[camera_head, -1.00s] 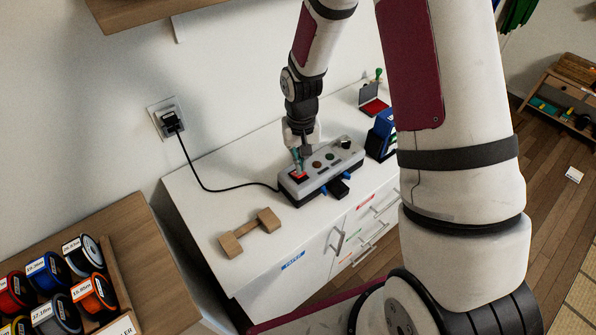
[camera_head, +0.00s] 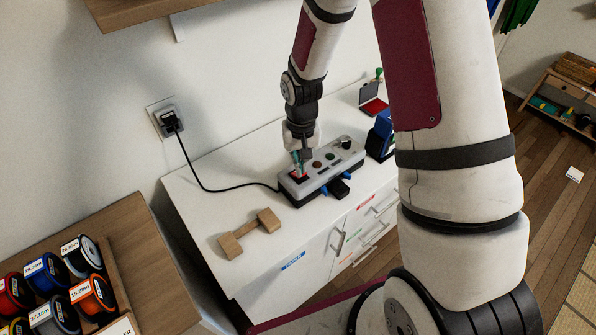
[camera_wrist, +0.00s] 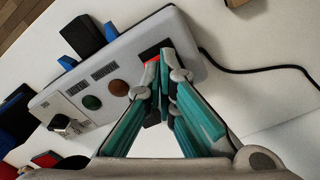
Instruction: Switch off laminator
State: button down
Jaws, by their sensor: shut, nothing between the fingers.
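The laminator (camera_head: 325,172) is a grey box with a dark base on the white cabinet top. Its top carries a red rocker switch in a dark frame (camera_head: 299,176), round buttons and a black knob. In the wrist view the laminator (camera_wrist: 126,52) fills the upper left, and a bit of the red switch (camera_wrist: 152,59) shows beside the fingertips. My gripper (camera_head: 297,163) points down at the switch end; its teal-padded fingers (camera_wrist: 163,72) are shut and empty, with the tips at the switch. The fingers hide part of the switch, so contact and its position cannot be told.
A black cord runs from the laminator to a wall plug (camera_head: 170,122). A wooden block piece (camera_head: 250,233) lies to the left on the cabinet top (camera_head: 205,195). A blue item (camera_head: 381,135) and a red stamp pad (camera_head: 375,106) stand at the right. Spools (camera_head: 85,290) sit lower left.

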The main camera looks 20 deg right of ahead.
jog(key=shift+f, duration=0.5)
dwell(0.3)
jog(key=shift+r+p, duration=1.2)
jog(key=shift+r, duration=2.35)
jog(key=s+r+t, duration=0.1)
jog(key=s+r, duration=0.2)
jog(key=r, duration=0.4)
jog(key=s+r+n+t, duration=0.1)
jog(key=s+r, duration=0.1)
jog(key=r, duration=0.5)
jog(key=s+r+t, duration=0.1)
jog(key=s+r, duration=0.2)
jog(key=r, duration=0.3)
jog(key=s+r+t, duration=0.1)
jog(key=s+r, duration=0.3)
jog(key=s, duration=0.4)
jog(key=s+r+n+t, duration=0.1)
jog(key=s+r, duration=0.4)
jog(key=s, duration=0.2)
jog(key=shift+s+r+t, duration=0.2)
jog(key=shift+s+t, duration=0.1)
jog(key=shift+s, duration=0.05)
